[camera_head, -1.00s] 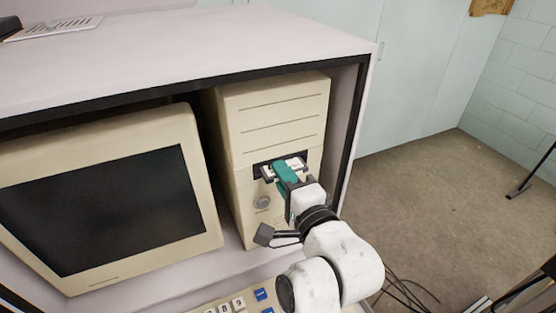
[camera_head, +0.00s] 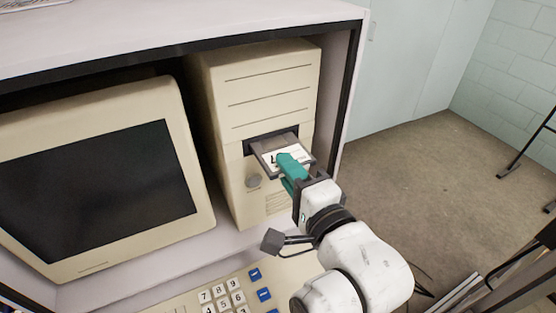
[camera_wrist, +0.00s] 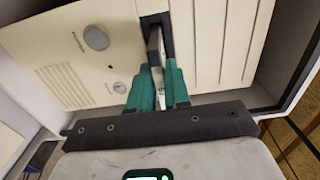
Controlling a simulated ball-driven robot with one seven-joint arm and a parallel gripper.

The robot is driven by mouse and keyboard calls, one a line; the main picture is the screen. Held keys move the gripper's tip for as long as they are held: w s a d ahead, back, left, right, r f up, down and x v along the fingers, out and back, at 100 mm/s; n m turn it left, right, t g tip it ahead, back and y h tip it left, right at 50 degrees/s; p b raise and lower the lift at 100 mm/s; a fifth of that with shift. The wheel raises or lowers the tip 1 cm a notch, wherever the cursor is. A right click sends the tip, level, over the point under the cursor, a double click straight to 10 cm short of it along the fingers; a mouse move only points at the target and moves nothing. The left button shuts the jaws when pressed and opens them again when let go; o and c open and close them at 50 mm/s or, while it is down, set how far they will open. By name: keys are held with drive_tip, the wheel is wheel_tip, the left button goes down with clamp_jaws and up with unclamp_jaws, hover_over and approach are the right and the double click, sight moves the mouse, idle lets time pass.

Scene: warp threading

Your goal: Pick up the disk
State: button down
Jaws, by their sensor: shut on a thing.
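The disk (camera_head: 272,153) is a dark flat square with a white label. It sticks out of the dark drive slot (camera_head: 262,137) in the front of the beige computer tower, its far part at the slot. My gripper (camera_head: 288,163) has green fingertips and is shut on the disk's outer edge. In the wrist view the gripper (camera_wrist: 158,88) holds the disk (camera_wrist: 155,48) edge-on between its two green fingers, with the disk running up to the dark slot (camera_wrist: 157,22).
The beige tower (camera_head: 270,95) stands inside a cabinet with a pale top and dark edge (camera_head: 345,90). A monitor (camera_head: 110,190) stands left of it. A keyboard (camera_head: 225,295) lies in front. Open floor is at the right.

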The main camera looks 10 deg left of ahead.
drive_tip(key=v, duration=1.2)
drive_tip(key=shift+s+p, duration=0.2)
drive_tip(key=shift+p, duration=0.1)
drive_tip(key=shift+d, duration=0.1)
